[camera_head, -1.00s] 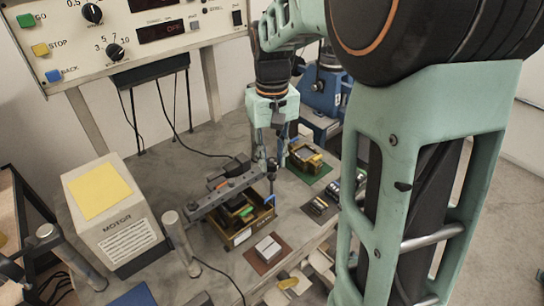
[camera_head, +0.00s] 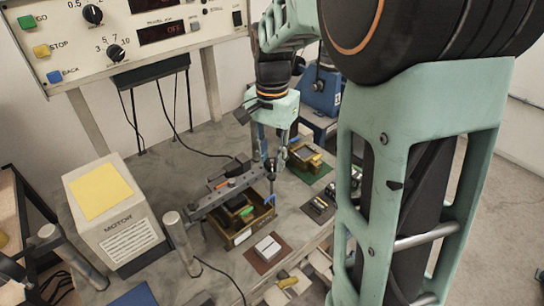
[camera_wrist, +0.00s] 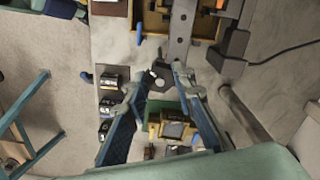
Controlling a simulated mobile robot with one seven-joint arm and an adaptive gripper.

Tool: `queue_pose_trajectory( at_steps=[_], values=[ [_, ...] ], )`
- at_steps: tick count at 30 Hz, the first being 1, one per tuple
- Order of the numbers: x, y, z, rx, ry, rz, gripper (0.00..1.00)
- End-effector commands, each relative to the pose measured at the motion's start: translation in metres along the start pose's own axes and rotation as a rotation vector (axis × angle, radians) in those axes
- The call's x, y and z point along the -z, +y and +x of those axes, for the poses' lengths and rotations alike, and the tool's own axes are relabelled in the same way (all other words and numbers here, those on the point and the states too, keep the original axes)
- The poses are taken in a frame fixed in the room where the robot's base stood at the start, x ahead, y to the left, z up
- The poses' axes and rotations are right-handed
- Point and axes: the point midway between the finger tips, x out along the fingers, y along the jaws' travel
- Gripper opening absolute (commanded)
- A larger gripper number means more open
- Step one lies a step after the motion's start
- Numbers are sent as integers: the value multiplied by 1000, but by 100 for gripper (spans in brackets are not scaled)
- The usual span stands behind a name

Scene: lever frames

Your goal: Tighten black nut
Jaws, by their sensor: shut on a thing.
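In the wrist view the dark nut (camera_wrist: 160,76) with a bright round stud end sits between my fingertips. My gripper (camera_head: 270,158) points down over that end of the bar. Its two blue-lined fingers (camera_wrist: 160,80) are closed in on the nut, one on each side. The fingers partly hide the nut, and the exact contact is too small to see.
A white block on a brown mat (camera_head: 258,258) lies in front of the fixture. A brass part on a green mat (camera_head: 318,172) and small black parts (camera_head: 319,208) are to the right. A motor box (camera_head: 112,215) and a post (camera_head: 181,240) stand left. A control panel hangs behind.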

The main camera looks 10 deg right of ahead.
Motion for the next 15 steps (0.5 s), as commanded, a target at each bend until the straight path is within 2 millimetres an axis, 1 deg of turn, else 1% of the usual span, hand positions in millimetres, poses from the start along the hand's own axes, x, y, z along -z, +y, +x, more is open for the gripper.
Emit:
queue_pose_trajectory(
  at_steps=[6, 15],
  values=[
    [1, -1, -1, 2, 3, 90, 0],
    [1, -1, -1, 3, 3, 135, 0]
  ],
)
